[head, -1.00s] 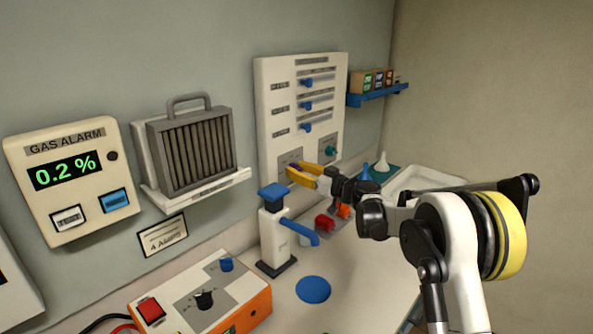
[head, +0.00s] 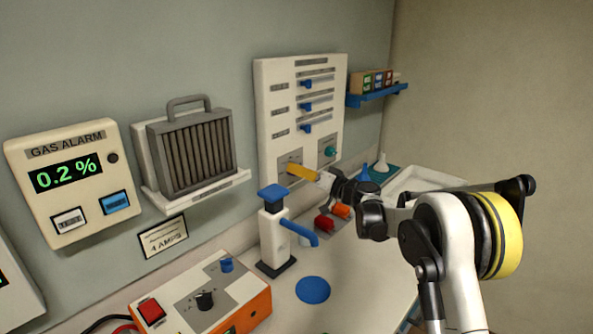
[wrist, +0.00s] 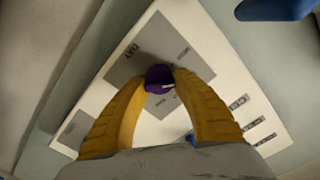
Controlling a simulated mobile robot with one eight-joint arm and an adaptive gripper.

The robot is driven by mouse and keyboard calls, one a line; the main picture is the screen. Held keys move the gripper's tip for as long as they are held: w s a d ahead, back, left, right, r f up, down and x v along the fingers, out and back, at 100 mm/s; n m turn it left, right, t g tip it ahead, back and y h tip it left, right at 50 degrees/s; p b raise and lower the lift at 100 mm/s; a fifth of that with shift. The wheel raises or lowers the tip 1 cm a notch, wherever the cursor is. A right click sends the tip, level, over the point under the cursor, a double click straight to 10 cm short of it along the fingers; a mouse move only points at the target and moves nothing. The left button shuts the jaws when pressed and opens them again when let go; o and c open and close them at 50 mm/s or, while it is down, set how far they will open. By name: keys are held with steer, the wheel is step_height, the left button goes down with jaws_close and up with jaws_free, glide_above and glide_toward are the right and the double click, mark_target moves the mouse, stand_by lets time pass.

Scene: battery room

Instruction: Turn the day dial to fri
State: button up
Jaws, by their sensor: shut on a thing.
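The day dial (wrist: 157,73) is a small purple knob on a grey plate (wrist: 130,70) with the word DAY, low on the white wall panel (head: 270,110). My gripper (wrist: 160,80) has its two yellow fingers shut on the dial, one on each side. A pale pointer mark shows on the dial and points to the right in the wrist view. The day words around the dial are too small or hidden to read. In the head view my gripper (head: 291,169) reaches the panel from the right and hides the dial.
Several blue sliders (head: 306,106) sit above on the panel, and a teal knob (head: 330,152) is to the right. A blue-topped pump (head: 273,225) stands close in front. Red and orange items (head: 325,222) lie below the arm.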

steer(key=m, duration=1.1)
steer(key=shift+w+f, duration=0.1)
steer(key=m, duration=0.3)
steer(key=shift+m, duration=0.3)
steer(key=m, duration=0.3)
steer(key=shift+f+m, duration=0.15)
steer(key=shift+m, duration=0.15)
steer(key=m, duration=0.3)
steer(key=shift+m, duration=0.4)
steer(key=m, duration=0.7)
steer(key=shift+s+a, duration=0.1)
steer(key=shift+s, duration=0.1)
steer(key=shift+f, duration=0.1)
